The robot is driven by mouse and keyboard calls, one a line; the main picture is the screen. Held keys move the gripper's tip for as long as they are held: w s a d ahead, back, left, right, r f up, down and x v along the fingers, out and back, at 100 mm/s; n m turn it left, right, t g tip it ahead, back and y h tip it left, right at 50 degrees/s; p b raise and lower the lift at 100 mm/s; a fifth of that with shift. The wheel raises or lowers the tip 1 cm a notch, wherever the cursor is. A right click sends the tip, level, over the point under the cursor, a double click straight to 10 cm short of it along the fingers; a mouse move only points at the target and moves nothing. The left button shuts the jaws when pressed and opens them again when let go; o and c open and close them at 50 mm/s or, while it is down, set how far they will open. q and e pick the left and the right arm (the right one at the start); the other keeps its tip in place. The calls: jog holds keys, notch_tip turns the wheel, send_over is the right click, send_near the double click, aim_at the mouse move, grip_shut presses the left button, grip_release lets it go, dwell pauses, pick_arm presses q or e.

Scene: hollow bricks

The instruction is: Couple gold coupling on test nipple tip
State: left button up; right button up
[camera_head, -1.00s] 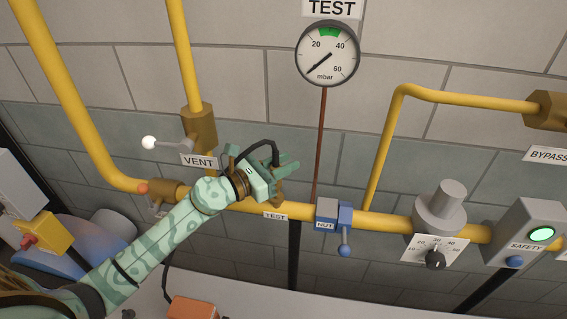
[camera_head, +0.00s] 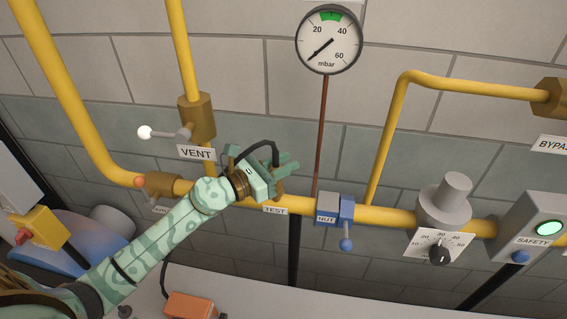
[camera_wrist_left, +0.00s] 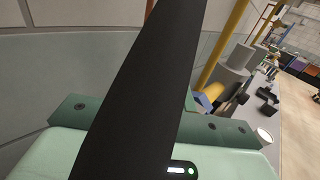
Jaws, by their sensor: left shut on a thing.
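My left gripper (camera_head: 286,168) is shut at the yellow pipe, just above the TEST label (camera_head: 275,210). A black hose (camera_head: 262,146) loops over the gripper; in the left wrist view the hose (camera_wrist_left: 145,90) crosses the middle and hides what lies between the green fingers. A small brass-gold piece (camera_head: 279,189) shows under the fingers, right above the pipe. I cannot tell whether it is the gold coupling, the test nipple or both, nor whether they are joined. My right gripper is not in view.
The VENT valve (camera_head: 197,120) with its white-knobbed lever stands left of the gripper. The blue NUT valve (camera_head: 346,210) and the thin red gauge line (camera_head: 321,140) are to the right. The gauge (camera_head: 329,40) needle points low, left of 20.

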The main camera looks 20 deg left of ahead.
pick_arm(q)
jog(key=shift+f+b, duration=0.7)
jog(key=shift+f, duration=0.1)
jog(key=o, duration=1.1)
jog(key=shift+r, duration=0.1)
jog(key=shift+s, duration=0.1)
jog(key=shift+s+a, duration=0.25)
jog(key=b+v, duration=0.4)
jog(key=v, duration=1.1)
jog(key=shift+s+a+b, duration=0.15)
jog(key=shift+s+b, duration=0.05)
jog(key=shift+b, duration=0.1)
